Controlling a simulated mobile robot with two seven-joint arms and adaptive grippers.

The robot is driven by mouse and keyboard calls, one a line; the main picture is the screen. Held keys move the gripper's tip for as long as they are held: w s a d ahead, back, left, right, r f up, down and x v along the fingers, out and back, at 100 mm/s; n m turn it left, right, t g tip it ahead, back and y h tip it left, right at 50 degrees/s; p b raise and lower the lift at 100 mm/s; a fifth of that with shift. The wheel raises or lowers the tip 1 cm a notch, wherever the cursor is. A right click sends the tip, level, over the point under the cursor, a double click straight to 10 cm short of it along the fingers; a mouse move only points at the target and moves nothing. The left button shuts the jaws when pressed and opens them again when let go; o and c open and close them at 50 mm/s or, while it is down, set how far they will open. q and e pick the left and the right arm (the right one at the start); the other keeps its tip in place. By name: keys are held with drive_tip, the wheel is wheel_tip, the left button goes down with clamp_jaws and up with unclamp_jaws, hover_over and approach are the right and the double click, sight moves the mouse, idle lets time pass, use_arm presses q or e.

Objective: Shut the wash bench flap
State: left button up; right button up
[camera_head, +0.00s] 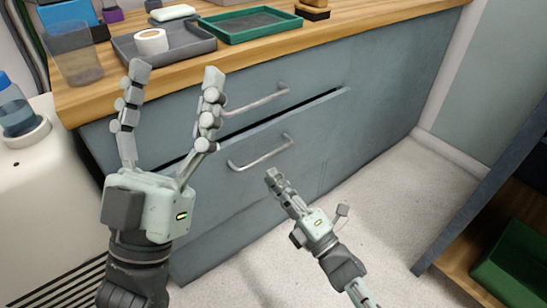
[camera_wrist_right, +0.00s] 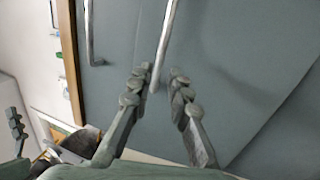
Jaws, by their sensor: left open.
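The wash bench flap (camera_head: 310,150) is the grey-blue lower front panel under a wooden worktop. A dark gap runs along its top edge, so it stands slightly ajar. Its metal bar handle (camera_head: 262,155) also shows in the right wrist view (camera_wrist_right: 165,40). My right gripper (camera_head: 275,176) is just below this handle. In the wrist view its fingertips (camera_wrist_right: 160,80) are a little apart, with the handle's end close to them; I cannot tell whether they touch it. My left gripper (camera_head: 175,75) is wide open and empty in front of the bench's left part.
An upper panel with its own handle (camera_head: 257,101) sits above the flap. The worktop (camera_head: 255,45) holds a grey tray (camera_head: 190,48), a green tray (camera_head: 248,24) and a clear cup (camera_head: 75,55). A dark shelf unit (camera_head: 490,190) stands at right. The pale floor (camera_head: 365,185) between is clear.

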sight(258, 159)
drive_tip(key=x, duration=0.6)
drive_tip(key=shift+w+a+r, duration=0.1)
drive_tip(key=shift+w+a, duration=0.15)
drive_tip(key=shift+a, duration=0.05)
clamp_jaws()
